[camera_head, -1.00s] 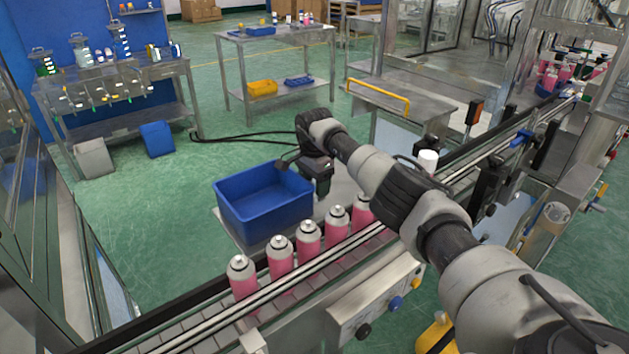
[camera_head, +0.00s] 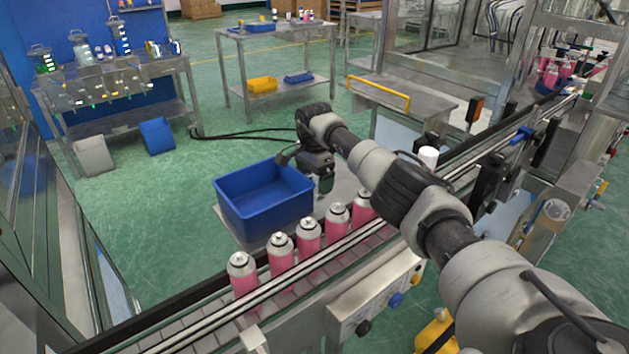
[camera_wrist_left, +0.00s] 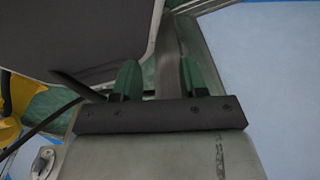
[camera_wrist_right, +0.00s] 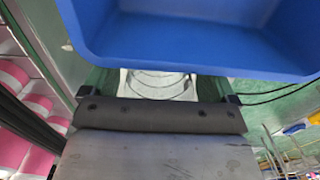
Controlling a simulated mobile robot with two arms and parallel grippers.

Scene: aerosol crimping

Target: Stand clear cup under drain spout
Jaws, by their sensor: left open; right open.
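My right gripper (camera_head: 324,182) hangs just right of the blue bin, behind the row of pink cans; its fingertips are small and dark there. In the right wrist view its green fingers stand apart (camera_wrist_right: 160,85). Between them shows a clear, round, ringed shape (camera_wrist_right: 158,82), which looks like the clear cup over a steel surface. I cannot tell whether the fingers touch it. The cup is not discernible in the head view. My left gripper (camera_wrist_left: 158,80) is open with nothing visible between its fingers, and it is outside the head view. I cannot pick out the drain spout.
The blue bin (camera_head: 258,220) stands on a steel table close beside my right gripper and fills the top of the right wrist view. Several pink cans (camera_head: 308,238) line the conveyor in front. A white cylinder (camera_head: 428,157) stands behind my right arm.

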